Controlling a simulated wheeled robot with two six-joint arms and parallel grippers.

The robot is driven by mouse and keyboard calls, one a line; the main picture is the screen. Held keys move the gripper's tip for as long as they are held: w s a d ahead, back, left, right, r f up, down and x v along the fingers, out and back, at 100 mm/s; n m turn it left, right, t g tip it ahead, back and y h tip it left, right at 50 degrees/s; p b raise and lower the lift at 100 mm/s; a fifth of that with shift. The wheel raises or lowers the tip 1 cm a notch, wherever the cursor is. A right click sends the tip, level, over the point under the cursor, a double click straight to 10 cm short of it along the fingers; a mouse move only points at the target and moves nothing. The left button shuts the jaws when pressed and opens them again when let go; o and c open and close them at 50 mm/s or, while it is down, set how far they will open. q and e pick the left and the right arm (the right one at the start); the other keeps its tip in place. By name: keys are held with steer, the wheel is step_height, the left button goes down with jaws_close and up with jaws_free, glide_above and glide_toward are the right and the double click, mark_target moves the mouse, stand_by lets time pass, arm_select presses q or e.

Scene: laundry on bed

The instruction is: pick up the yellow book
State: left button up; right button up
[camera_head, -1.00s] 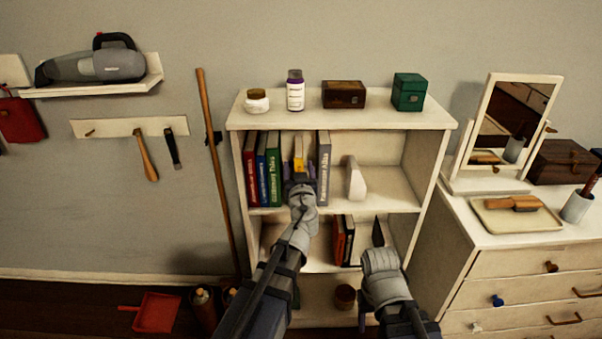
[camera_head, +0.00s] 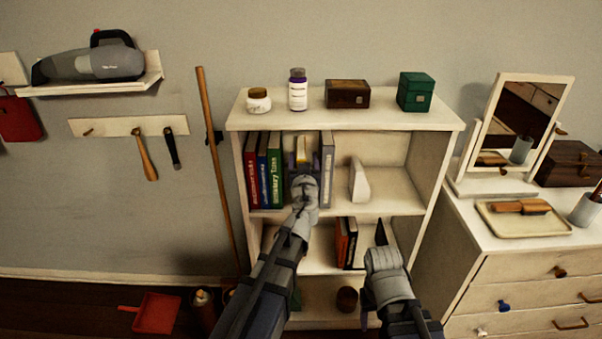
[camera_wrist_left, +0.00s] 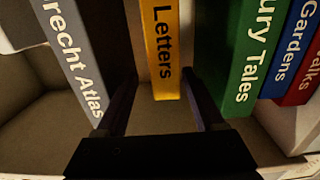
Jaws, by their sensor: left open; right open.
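The yellow book (camera_head: 301,148) stands upright on the upper shelf of the white bookcase, between a green book (camera_head: 275,170) and a grey book (camera_head: 327,165). In the left wrist view the yellow book (camera_wrist_left: 162,50) shows its spine, lettered "Letters". My left gripper (camera_head: 302,160) is in front of the spine and hides its lower part in the head view. Its two fingers (camera_wrist_left: 157,90) are open, one on each side of the yellow book, with gaps visible to the spine. My right gripper (camera_head: 381,236) is open and empty in front of the lower shelf.
Blue and red books (camera_head: 252,170) stand left of the green one. A white bookend (camera_head: 358,180) stands right of the grey book. Orange and black books (camera_head: 346,243) are on the shelf below. Jars and boxes sit on the bookcase top (camera_head: 385,118).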

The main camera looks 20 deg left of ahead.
mark_target(301, 147)
arm_select(q)
steer(key=shift+a+x, duration=0.15)
steer(key=shift+x, duration=1.25)
steer(key=shift+a+x, duration=0.2)
steer(key=shift+x, duration=1.2)
steer(key=shift+s, duration=0.15)
jaws_close()
